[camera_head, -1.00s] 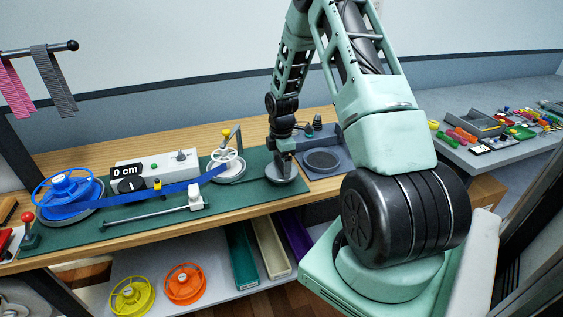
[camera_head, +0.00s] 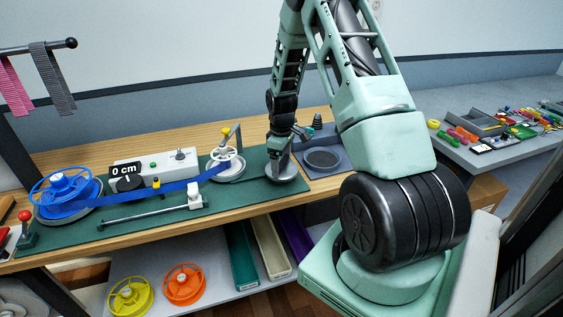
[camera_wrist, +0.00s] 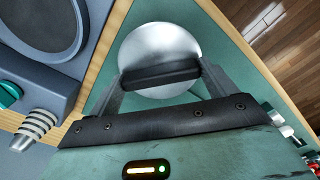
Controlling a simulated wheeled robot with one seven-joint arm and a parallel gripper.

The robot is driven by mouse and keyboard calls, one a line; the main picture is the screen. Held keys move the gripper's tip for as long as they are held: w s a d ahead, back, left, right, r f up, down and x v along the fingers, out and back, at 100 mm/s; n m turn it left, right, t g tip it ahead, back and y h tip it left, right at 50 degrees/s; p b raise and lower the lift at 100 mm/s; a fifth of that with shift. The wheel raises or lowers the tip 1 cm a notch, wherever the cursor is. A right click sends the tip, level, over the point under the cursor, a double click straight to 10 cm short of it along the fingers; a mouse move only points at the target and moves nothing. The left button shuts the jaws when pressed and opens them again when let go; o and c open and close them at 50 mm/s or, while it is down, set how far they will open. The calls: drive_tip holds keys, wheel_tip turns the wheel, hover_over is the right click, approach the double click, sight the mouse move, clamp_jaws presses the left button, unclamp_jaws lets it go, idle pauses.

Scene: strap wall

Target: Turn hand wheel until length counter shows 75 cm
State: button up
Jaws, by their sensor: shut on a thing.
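The length counter (camera_head: 125,170) reads 0 cm and stands on the green mat. The white hand wheel (camera_head: 223,155) with a yellow knob stands at the mat's right half, over a pale round base. A blue strap (camera_head: 150,196) runs from the blue reel (camera_head: 66,190) towards it. My gripper (camera_head: 281,168) is right of the hand wheel, apart from it, low over a silver disc (camera_head: 287,174). In the wrist view my gripper (camera_wrist: 161,76) is shut on a black bar (camera_wrist: 160,77) across the silver disc (camera_wrist: 160,45). The fingertips are partly hidden in the head view.
A grey tray with a dark round pad (camera_head: 322,159) lies just right of my gripper. A metal rod (camera_head: 150,214) with a white block lies at the mat's front. A red-knobbed lever (camera_head: 26,220) stands at the left. Yellow (camera_head: 131,296) and orange (camera_head: 184,285) reels sit on the lower shelf.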

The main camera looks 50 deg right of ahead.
sight(281, 161)
drive_tip(key=m, duration=0.4)
drive_tip(key=shift+m+b, duration=0.3)
drive_tip(key=shift+b, duration=0.05)
drive_tip(key=m, duration=0.3)
drive_tip(key=shift+m, duration=0.4)
drive_tip(key=m, duration=0.3)
drive_tip(key=shift+m, duration=2)
drive_tip(key=o, duration=0.9)
drive_tip(key=shift+c, duration=0.2)
wheel_tip(281, 161, up, 18)
drive_tip(key=b, duration=0.2)
drive_tip(key=shift+f, duration=0.25)
